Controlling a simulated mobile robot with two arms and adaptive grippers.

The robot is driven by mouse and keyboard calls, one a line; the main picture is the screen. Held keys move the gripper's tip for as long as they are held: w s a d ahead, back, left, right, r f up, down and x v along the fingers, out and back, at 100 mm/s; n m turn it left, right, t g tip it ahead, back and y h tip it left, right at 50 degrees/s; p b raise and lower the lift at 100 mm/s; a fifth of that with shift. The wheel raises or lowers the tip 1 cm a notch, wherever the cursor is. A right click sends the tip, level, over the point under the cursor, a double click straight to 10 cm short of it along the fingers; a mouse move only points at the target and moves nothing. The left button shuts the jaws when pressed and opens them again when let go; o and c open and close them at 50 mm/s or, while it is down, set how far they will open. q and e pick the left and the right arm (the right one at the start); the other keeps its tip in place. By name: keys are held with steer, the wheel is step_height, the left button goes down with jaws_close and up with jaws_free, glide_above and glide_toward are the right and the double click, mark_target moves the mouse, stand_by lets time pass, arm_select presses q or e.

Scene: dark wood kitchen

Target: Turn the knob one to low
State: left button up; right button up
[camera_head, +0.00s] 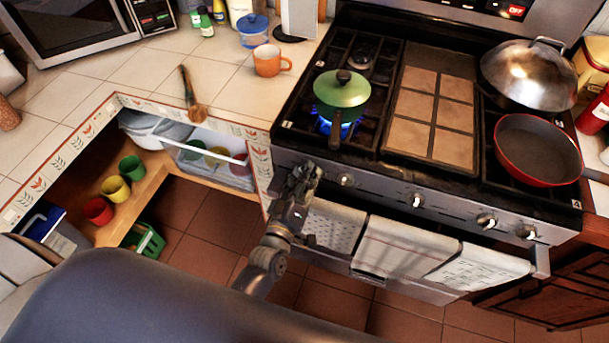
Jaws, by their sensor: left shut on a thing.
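The stove's front panel carries a row of round metal knobs, with one bare knob (346,180) just right of my left gripper (308,172). My left gripper is at the left end of the panel, shut on the leftmost knob, which its fingers hide. I cannot see that knob's pointer or setting. A green pot (341,95) with a dark lid handle stands on the front left burner. A blue flame (336,126) burns under it. My right gripper is not in view.
Towels (400,250) hang from the oven handle below the knobs. A red pan (537,150) and a domed metal lid (536,72) are on the right of the stove. An orange mug (271,61) stands on the tiled counter. An open shelf with cups is at left.

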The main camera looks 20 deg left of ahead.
arm_select(q)
steer(key=n+b, duration=0.5)
steer(key=n, duration=1.1)
steer(key=shift+n, duration=0.4)
stand_by(0.3)
steer(key=o, duration=1.1)
steer(key=shift+s, duration=0.1)
steer(key=s, duration=1.1)
steer(key=shift+s+a, duration=0.25)
steer(key=shift+s, duration=0.15)
